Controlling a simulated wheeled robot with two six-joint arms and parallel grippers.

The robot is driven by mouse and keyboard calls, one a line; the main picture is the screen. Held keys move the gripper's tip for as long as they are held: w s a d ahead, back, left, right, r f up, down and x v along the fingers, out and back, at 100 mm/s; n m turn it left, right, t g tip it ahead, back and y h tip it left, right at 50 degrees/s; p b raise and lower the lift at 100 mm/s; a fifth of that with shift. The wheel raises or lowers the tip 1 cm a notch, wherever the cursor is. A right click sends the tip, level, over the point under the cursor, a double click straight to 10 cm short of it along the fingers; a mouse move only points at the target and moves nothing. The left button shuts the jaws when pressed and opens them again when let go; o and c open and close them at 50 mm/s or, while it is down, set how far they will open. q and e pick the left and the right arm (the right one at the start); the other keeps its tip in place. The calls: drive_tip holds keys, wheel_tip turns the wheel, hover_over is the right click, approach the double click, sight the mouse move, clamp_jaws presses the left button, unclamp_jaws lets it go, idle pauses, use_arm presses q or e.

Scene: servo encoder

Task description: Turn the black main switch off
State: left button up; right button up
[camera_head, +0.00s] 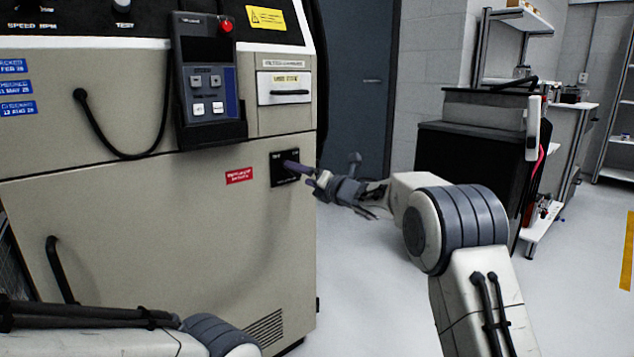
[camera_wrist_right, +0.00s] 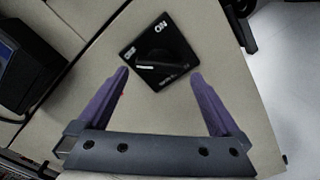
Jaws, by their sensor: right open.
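The black main switch (camera_head: 284,167) is a square plate low on the beige machine's front, near its right edge.
A control pendant (camera_head: 208,80) with a red button hangs above the switch. A black cable (camera_head: 95,125) loops down to its left. A red label (camera_head: 239,176) is beside the switch. A black cabinet (camera_head: 465,160) stands at the right, with open floor in between.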

drive_tip(key=v, duration=0.7)
